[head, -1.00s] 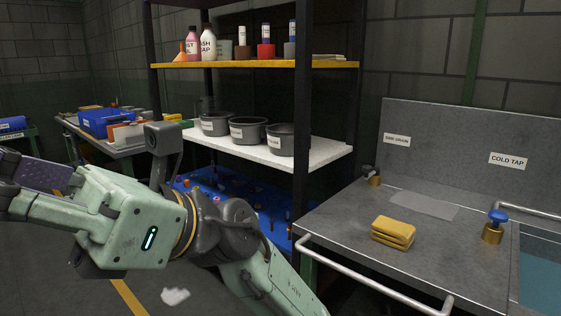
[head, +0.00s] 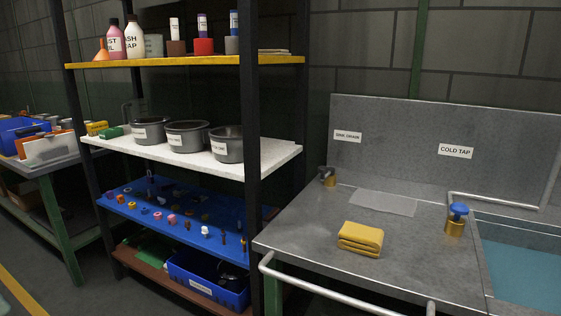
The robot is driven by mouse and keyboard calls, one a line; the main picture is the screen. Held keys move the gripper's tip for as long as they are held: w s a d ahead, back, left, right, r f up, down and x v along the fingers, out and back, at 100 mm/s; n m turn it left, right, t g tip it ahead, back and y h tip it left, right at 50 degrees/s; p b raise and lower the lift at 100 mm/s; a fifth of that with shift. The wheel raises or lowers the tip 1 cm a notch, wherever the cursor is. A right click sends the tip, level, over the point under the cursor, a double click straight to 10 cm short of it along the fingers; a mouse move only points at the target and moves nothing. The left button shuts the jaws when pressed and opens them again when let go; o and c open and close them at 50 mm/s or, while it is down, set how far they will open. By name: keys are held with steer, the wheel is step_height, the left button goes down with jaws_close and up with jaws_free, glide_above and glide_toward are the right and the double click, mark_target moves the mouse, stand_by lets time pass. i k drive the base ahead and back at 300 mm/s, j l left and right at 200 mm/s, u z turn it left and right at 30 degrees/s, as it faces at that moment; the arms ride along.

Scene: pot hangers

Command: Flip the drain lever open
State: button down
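The drain lever (head: 327,177) is a small dark handle on a brass base at the back left of the metal sink counter (head: 290,237). It stands below a label reading "SINK DRAIN" (head: 348,136). The handle is too small to tell its exact position. The sink basin (head: 523,262) at the right holds blue-green water. My gripper is not in view.
A blue-handled cold tap (head: 456,217) stands beside the basin. A folded yellow cloth (head: 360,239) and a flat grey sheet (head: 384,203) lie on the counter. A metal rail (head: 340,290) runs along the front. A shelf rack (head: 253,170) with pots stands left of the counter.

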mark_target(325, 171)
steer(key=i+j+u, duration=0.35)
steer(key=i+j, duration=0.25)
steer(key=i+l, duration=0.35)
steer(key=l, duration=0.25)
